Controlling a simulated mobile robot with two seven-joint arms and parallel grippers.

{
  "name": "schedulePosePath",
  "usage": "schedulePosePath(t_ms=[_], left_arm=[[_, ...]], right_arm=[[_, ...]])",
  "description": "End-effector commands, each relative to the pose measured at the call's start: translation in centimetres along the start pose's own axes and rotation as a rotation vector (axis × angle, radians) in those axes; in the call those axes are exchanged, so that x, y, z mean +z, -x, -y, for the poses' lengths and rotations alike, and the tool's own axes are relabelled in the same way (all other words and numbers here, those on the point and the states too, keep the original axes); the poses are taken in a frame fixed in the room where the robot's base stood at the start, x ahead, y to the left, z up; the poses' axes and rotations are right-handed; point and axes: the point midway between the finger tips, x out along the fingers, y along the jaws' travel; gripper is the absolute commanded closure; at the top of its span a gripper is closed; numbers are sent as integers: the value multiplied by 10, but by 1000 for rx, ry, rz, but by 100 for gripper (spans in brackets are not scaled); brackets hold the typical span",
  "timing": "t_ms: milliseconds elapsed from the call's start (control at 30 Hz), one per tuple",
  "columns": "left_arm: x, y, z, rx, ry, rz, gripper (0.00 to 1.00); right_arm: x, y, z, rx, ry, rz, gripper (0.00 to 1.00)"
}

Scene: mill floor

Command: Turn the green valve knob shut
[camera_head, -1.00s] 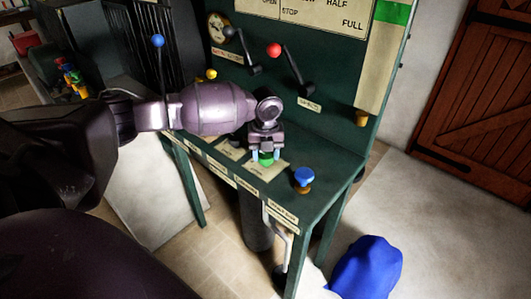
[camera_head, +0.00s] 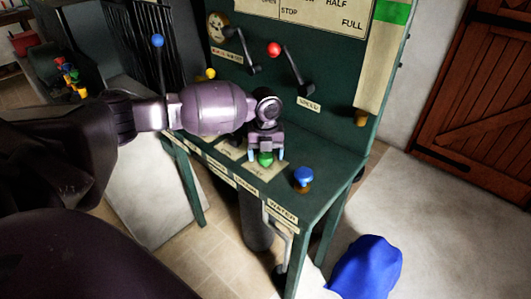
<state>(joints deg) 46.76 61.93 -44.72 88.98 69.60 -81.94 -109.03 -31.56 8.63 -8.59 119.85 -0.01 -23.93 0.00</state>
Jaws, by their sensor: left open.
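The green valve knob (camera_head: 265,159) sits on a pale plate on the green bench top, left of a blue knob. My left gripper (camera_head: 266,154) comes in from the left and points down over the green knob. Its fingers are open, one on each side of the knob. I cannot tell whether they touch it. The gripper body hides part of the plate behind. My right gripper is not in view.
A blue knob (camera_head: 303,178) stands at the bench's right end. Levers with a red ball (camera_head: 274,50) and a blue ball (camera_head: 157,41) rise behind. A blue sack-like thing (camera_head: 366,268) lies on the floor at the right, and a wooden door (camera_head: 476,95) stands beyond.

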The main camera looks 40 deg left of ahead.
Motion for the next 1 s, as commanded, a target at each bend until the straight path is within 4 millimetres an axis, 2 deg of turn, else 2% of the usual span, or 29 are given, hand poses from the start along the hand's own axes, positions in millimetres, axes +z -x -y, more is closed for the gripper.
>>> schedulePosePath(t_ms=[167, 367, 500, 700, 1000], left_arm=[[1, 9, 0, -1, 0, 2, 25], [1, 42, 0, -3, 0, 6, 25], [1, 68, 0, -3, -1, 5, 25], [1, 96, 0, -2, 0, 4, 25], [0, 108, 0, 0, 0, 0, 25]], right_arm=[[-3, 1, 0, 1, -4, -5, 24], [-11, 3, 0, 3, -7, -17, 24], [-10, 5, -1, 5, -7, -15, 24], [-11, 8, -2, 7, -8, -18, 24], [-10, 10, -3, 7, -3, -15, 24]])
